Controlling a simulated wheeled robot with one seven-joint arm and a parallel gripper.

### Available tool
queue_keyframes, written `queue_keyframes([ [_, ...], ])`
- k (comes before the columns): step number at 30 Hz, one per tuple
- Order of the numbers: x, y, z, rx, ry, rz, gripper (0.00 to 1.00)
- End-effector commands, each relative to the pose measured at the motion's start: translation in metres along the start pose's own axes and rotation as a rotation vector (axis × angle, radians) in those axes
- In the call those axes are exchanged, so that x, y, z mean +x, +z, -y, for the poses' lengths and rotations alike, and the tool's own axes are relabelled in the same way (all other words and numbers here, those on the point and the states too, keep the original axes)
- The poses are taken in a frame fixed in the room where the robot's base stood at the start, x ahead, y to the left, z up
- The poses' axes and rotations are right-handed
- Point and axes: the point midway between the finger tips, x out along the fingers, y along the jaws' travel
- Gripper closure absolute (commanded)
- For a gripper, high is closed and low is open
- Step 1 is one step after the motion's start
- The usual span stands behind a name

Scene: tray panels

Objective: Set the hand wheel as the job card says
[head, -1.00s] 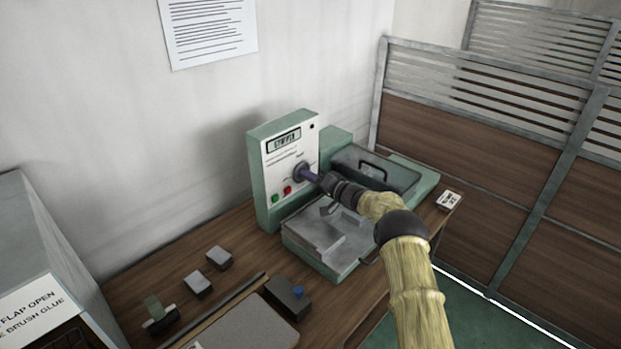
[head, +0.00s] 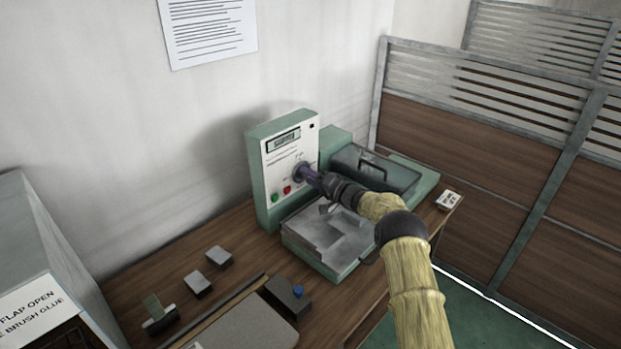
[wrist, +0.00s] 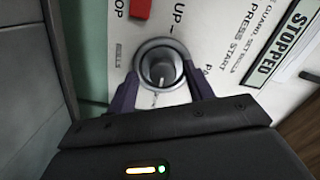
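The hand wheel is a small round grey knob with a dark middle (wrist: 160,62) on the white face of a green machine (head: 263,190). My gripper (head: 303,172) reaches it from the right in the head view and hides most of it. In the wrist view, my gripper's two purple fingers (wrist: 160,85) stand on either side of the knob, their tips against its rim. A small pale mark shows on the knob's near side. The tilted panel sign reads STOPPED (wrist: 279,44). A printed sheet (head: 208,30) hangs on the wall; its text is too small to read.
A red button (head: 287,189) and a green button (head: 275,197) are close below the wheel. A grey tray (head: 325,240) and a lidded bin with a handle (head: 375,170) lie beside my arm. A small card (head: 448,200) lies at the table's right edge.

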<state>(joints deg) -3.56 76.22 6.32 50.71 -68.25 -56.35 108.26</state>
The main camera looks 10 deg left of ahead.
Motion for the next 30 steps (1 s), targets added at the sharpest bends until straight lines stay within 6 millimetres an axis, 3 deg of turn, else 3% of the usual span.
queue_keyframes([
  [8,-0.001,-0.001,0.001,-0.002,-0.002,-0.001,0.48],
  [14,-0.014,-0.002,0.002,-0.001,-0.002,-0.002,0.48],
  [30,-0.094,-0.001,0.0,-0.001,0.0,-0.004,0.48],
])
